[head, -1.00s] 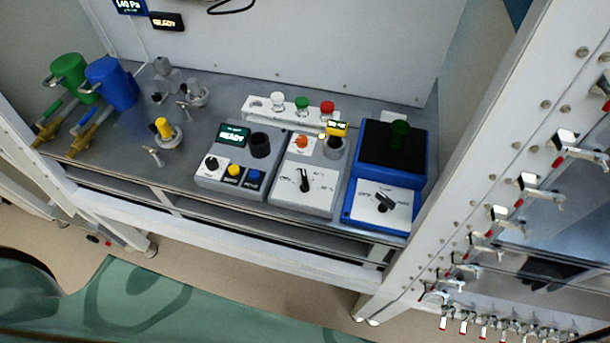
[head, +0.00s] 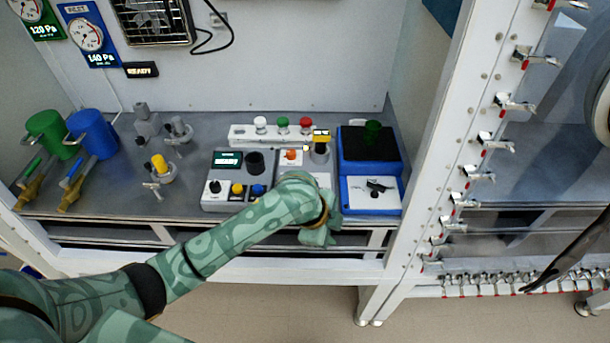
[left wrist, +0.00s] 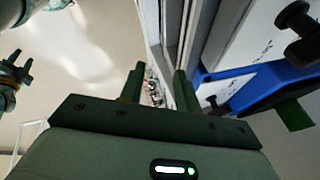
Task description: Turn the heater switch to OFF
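A blue box (head: 372,207) stands at the right end of the bench, with a black rotary switch (head: 377,186) on its white front panel. The switch lettering is too small to read, so I cannot tell which is the heater. Left of it is a grey box (head: 292,173) with an orange button; its dial is hidden behind my left arm. My left gripper (left wrist: 157,82) has its two fingers apart with nothing between them. In the left wrist view, a black knob (left wrist: 295,18) on a white panel lies to the right of the fingers. My right gripper (left wrist: 17,68) seems to show at the left edge there.
Another grey box (head: 222,203) has a green display and buttons. A white rack (head: 245,134) with coloured knobs stands behind. Green (head: 45,133) and blue (head: 92,134) canisters stand at the left. A white post with clamps (head: 425,170) rises just right of the blue box.

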